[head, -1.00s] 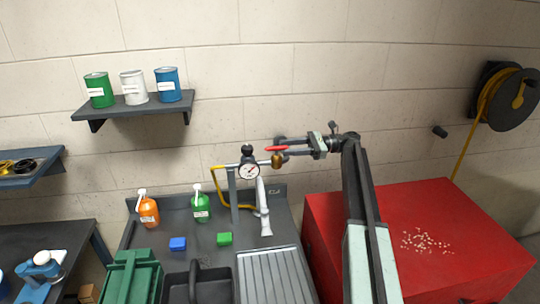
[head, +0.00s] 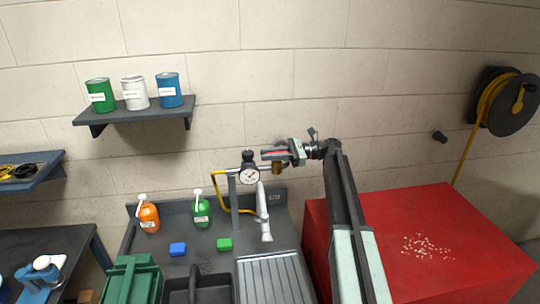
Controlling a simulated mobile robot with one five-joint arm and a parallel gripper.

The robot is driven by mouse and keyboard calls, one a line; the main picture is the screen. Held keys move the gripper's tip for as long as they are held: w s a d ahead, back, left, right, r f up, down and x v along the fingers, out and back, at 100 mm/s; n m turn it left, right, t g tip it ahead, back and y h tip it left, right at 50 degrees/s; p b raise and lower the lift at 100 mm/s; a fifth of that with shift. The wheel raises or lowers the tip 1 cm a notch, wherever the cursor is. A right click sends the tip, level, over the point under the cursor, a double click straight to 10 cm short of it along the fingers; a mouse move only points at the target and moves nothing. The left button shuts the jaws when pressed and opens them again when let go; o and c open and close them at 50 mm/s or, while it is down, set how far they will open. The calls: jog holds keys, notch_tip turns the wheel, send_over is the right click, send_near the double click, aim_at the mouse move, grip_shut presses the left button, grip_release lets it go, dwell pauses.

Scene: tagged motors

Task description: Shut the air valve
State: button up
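The air valve has a red lever (head: 271,153) on a brass body (head: 277,168), on the pipe right of a round white gauge (head: 249,176) in the head view. The lever lies roughly level, along the pipe. My gripper (head: 270,154) reaches in from the right, with its fingers on either side of the lever and hiding much of it. A red strip shows between the fingers. I cannot tell whether they press on it.
Below the valve is a grey sink bench (head: 215,241) with an orange bottle (head: 149,216), a green bottle (head: 201,212) and small blocks. A yellow hose (head: 217,190) loops beside the gauge. A red cabinet (head: 400,215) stands at right.

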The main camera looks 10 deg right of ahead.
jog(key=shift+d, duration=0.15)
grip_shut()
jog(key=shift+t, duration=0.3)
jog(key=shift+m+t, duration=0.3)
jog(key=shift+m, duration=0.1)
jog(key=m+t, duration=0.2)
jog(key=t, duration=0.1)
jog(key=m+t+h, duration=0.1)
jog(key=shift+w+t, duration=0.25)
jog(key=shift+t, duration=0.05)
jog(key=shift+w+d+m+t+h, duration=0.4)
jog(key=shift+m+t+h, duration=1.8)
jog(key=shift+h, duration=0.65)
jog(key=shift+w+d+m+t+h, duration=0.45)
jog(key=shift+m+t+h, duration=1.4)
jog(key=shift+m+h, duration=0.8)
jog(key=shift+w+d+m+t+h, duration=0.4)
jog(key=shift+m+t+h, duration=1.7)
jog(key=shift+h, duration=0.9)
jog(key=shift+d, duration=0.1)
